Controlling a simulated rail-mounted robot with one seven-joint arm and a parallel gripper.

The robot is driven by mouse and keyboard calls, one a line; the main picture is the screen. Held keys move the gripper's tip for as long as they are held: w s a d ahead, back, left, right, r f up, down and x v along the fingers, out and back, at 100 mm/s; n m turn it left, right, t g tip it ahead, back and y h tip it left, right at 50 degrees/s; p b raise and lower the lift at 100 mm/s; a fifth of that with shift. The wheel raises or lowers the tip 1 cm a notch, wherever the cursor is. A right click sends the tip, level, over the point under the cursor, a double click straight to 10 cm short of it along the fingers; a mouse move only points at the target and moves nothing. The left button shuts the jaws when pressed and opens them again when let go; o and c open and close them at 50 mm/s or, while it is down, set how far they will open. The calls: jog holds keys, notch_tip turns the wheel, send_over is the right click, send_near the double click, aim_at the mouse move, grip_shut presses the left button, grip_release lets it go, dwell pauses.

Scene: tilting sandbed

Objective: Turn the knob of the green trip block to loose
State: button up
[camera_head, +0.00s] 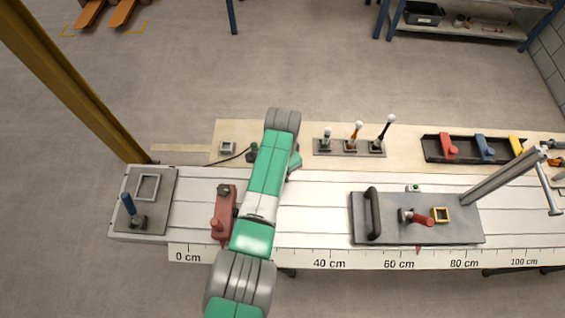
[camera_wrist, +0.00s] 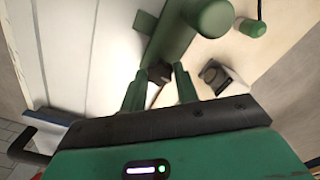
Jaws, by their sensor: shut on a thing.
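The green trip block (camera_wrist: 172,40) shows in the wrist view beyond my fingertips, with a thick green cylinder on its right. Its dark knob (camera_wrist: 159,72) sits between the two green fingers of my gripper (camera_wrist: 160,78). The gripper is shut on the knob; the fingers partly cover it. Which setting the knob points to cannot be read. In the head view my arm hides the green block and the fingertips.
A red trip block (camera_head: 222,214) stands left of my arm on the slatted bed. A grey plate with a blue lever (camera_head: 131,208) is at far left. A grey plate with a black handle (camera_head: 373,214) is at right. Several small levers (camera_head: 351,146) stand behind.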

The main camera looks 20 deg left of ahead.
jog(key=shift+r+n, duration=0.1)
jog(key=shift+n, duration=0.5)
jog(key=o, duration=1)
notch_tip(320, 180, up, 8)
jog(key=shift+f+p, duration=0.15)
jog(key=shift+p, duration=0.7)
